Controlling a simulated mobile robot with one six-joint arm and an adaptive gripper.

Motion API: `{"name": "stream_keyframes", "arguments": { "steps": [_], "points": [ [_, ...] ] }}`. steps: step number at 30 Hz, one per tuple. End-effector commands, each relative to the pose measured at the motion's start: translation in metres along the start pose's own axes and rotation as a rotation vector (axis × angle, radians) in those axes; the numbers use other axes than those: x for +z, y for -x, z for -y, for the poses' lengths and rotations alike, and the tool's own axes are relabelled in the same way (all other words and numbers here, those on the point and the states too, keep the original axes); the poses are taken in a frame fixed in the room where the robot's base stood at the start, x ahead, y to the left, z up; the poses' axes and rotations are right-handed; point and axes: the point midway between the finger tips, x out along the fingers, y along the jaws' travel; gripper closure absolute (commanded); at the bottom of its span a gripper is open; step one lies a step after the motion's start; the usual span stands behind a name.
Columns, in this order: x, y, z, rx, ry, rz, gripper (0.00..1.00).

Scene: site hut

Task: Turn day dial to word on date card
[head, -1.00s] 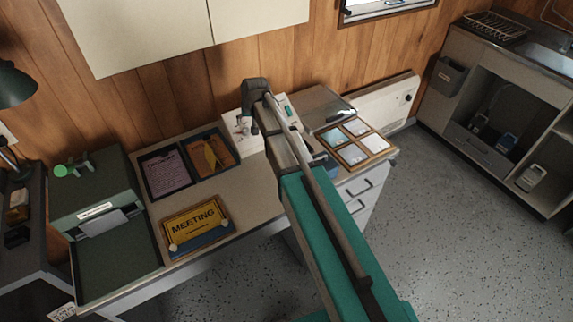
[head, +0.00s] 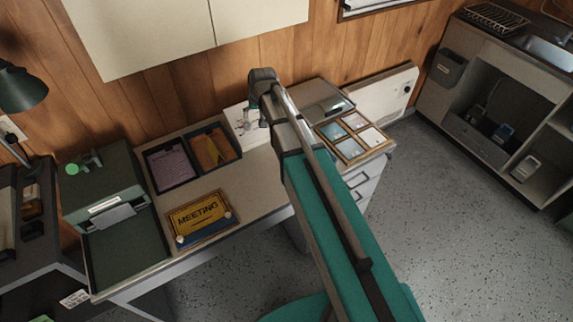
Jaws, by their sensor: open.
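A white panel (head: 240,117) stands at the back of the desk against the wood wall. It is partly hidden behind my arm, and I cannot make out a dial or any words on it. My gripper (head: 252,117) is in front of this panel, pointing down, open and empty. Its fingertips are small and partly hidden, and I cannot tell whether they touch anything.
Two dark trays with a purple sheet (head: 172,166) and an orange sheet (head: 211,149) lie left of the panel. A green machine (head: 104,192) stands at the left end. A tray of cards (head: 352,137) lies at right. Bare desk shows in the middle.

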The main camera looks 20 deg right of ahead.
Motion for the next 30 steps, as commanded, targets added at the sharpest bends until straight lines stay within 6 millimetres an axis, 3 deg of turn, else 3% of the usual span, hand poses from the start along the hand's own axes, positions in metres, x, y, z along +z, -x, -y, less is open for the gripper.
{"name": "stream_keyframes", "arguments": {
  "steps": [30],
  "points": [
    [0.140, 0.013, -0.037, 0.074, 0.000, 0.203, 0.23]
  ]
}}
